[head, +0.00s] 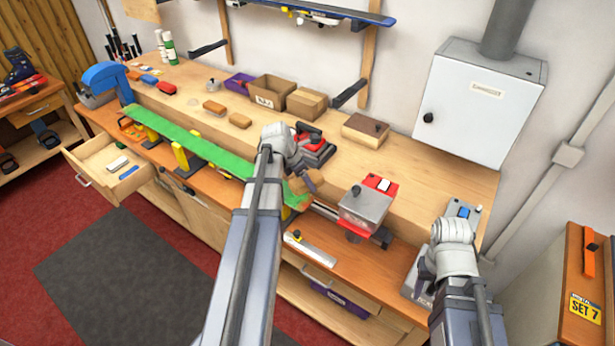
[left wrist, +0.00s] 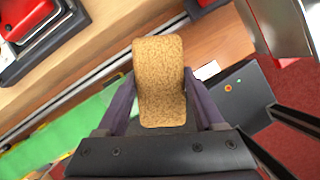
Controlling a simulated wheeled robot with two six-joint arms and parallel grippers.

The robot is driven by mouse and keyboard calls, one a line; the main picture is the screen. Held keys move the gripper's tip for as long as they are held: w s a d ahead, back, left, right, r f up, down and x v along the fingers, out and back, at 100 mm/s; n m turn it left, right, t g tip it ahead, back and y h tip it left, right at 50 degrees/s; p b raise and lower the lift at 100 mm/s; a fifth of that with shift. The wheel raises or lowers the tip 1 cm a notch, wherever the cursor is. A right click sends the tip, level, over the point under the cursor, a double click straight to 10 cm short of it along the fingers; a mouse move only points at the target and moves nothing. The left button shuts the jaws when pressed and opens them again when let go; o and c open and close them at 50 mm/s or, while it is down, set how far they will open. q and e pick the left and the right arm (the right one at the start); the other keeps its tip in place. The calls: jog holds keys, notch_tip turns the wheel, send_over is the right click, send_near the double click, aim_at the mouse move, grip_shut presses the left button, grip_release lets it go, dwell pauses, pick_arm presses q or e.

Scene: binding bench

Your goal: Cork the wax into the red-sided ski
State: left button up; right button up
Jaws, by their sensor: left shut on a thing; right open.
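A long ski (head: 200,140) with a bright green base lies along the front of the bench on yellow-faced vises. It also shows at the lower left of the left wrist view (left wrist: 70,130). I cannot make out a red side on it. My left gripper (head: 302,186) is shut on a tan, speckled cork block (left wrist: 160,70), which shows between its fingers in the left wrist view. In the head view this gripper is at the ski's right end; whether the cork touches the ski is unclear. My right gripper (head: 420,280) is open at the bench's right end, partly hidden by its arm.
A red waxing iron (head: 318,148) stands on the bench behind my left gripper. A grey box on a red base (head: 364,208) stands to its right. Cardboard boxes (head: 272,91) and wax blocks (head: 213,107) are further back. An open drawer (head: 115,170) sticks out at left.

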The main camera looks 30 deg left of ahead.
pick_arm(q)
jog(key=shift+s+d, duration=0.1)
jog(key=shift+d, duration=0.25)
jog(key=shift+f, duration=0.15)
jog(key=b, duration=0.6)
send_over(302, 197)
jog(key=s+d, duration=0.2)
jog(key=d, duration=0.1)
jog(key=f, duration=0.5)
jog(key=shift+w+f, duration=0.2)
jog(key=shift+f, duration=0.15)
jog(key=shift+f+b, duration=1)
jog(key=shift+b, duration=0.05)
jog(key=shift+w+a+r, duration=0.15)
jog(key=shift+a, duration=1.5)
jog(key=shift+a, duration=0.1)
